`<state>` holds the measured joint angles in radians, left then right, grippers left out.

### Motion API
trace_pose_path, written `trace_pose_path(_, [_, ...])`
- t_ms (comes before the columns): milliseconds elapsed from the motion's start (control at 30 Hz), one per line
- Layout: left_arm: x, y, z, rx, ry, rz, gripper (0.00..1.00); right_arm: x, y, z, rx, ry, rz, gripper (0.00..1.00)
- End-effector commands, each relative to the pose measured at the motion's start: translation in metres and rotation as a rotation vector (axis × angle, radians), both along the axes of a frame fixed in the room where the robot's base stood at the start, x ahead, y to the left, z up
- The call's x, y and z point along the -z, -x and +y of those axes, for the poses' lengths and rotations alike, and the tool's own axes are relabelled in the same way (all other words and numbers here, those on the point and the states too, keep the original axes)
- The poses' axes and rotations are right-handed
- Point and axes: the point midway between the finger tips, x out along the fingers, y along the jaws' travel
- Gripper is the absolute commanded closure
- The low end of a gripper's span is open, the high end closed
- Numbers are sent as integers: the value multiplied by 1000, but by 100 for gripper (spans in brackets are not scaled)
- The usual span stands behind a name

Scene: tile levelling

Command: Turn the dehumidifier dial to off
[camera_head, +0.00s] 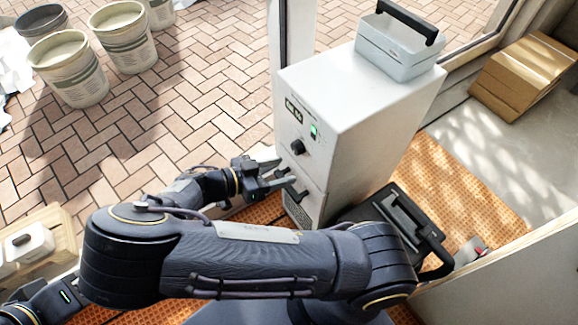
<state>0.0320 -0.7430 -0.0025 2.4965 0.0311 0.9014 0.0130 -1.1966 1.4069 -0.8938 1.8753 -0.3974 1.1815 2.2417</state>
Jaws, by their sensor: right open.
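The dehumidifier (350,130) is a tall white box right of centre. Its front panel faces left and carries a small lit display, a green light (313,131) and a black dial (298,147). My right gripper (284,173) is open in front of the panel, just below and left of the dial. Its fingers point at the box and look empty. I cannot tell whether a fingertip touches the panel. The dial's exact setting is too small to read.
A pale blue caddy (395,52) with a black handle sits on the dehumidifier. A black case (400,220) stands at its right on the orange mat (450,178). Buckets (70,75) stand on brick paving at the upper left. Cardboard boxes (525,75) lie at the upper right.

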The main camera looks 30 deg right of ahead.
Motion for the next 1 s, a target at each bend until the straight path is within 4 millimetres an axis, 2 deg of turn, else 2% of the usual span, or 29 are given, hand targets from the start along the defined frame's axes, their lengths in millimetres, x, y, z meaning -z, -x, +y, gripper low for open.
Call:
trace_pose_path(33, [18,0,0,0,0,0,64,13,-9,6,-41,91,-87,43])
trace_pose_path(100, [25,0,0,0,0,0,64,13,-18,12,-80,175,-194,43])
trace_pose_path(233, [32,0,0,0,0,0,64,10,-28,21,-131,259,-317,43])
trace_pose_path(333, [33,0,0,0,0,0,64,8,-31,19,-143,280,-353,43])
trace_pose_path(733, [43,0,0,0,0,0,64,9,-38,-40,-139,280,-352,43])
trace_pose_path(1000, [44,0,0,0,0,0,64,8,-40,-54,-141,276,-353,43])
